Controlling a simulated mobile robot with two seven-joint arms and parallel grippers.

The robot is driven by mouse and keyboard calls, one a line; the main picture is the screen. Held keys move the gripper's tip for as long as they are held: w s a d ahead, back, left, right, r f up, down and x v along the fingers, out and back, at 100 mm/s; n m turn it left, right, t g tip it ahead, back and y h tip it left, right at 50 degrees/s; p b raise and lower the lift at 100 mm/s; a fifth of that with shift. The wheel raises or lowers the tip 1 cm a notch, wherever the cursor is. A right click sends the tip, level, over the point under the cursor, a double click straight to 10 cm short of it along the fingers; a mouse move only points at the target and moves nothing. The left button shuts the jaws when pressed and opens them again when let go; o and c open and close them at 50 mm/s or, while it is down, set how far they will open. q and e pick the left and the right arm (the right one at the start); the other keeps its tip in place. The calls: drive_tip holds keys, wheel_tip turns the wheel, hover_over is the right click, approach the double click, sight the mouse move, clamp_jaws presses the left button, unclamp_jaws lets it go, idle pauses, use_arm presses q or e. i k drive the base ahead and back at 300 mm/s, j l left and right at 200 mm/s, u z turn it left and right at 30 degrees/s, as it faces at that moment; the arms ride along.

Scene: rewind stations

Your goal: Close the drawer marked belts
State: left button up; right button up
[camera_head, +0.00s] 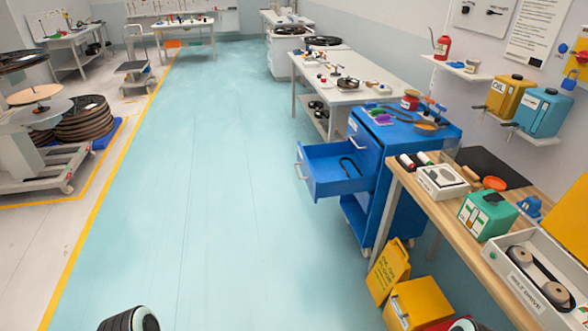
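The blue tool cart (395,175) stands right of the middle, against the wooden bench. One of its drawers, a blue drawer (325,188), is pulled well out to the left. The drawer has a light handle (299,162) on its front. A dark looped belt (349,166) lies inside it. No "belts" marking is readable on the drawer from here. Above it, the cart shows another handle (353,139) on a part that looks closed. Neither gripper is in view.
The pale blue floor (215,200) left of the drawer is clear. A yellow folding sign (387,270) and a yellow bin (420,300) stand in front of the cart, below the wooden bench (450,213). A white table (345,85) stands behind the cart.

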sight(325, 176)
drive_tip(key=i+j+z, duration=0.25)
drive_tip(key=i+j, duration=0.4)
drive_tip(key=i, duration=0.4)
drive_tip(key=i+j+z, duration=0.2)
drive_tip(key=i+j, duration=0.7)
drive_tip(key=i+l, duration=0.05)
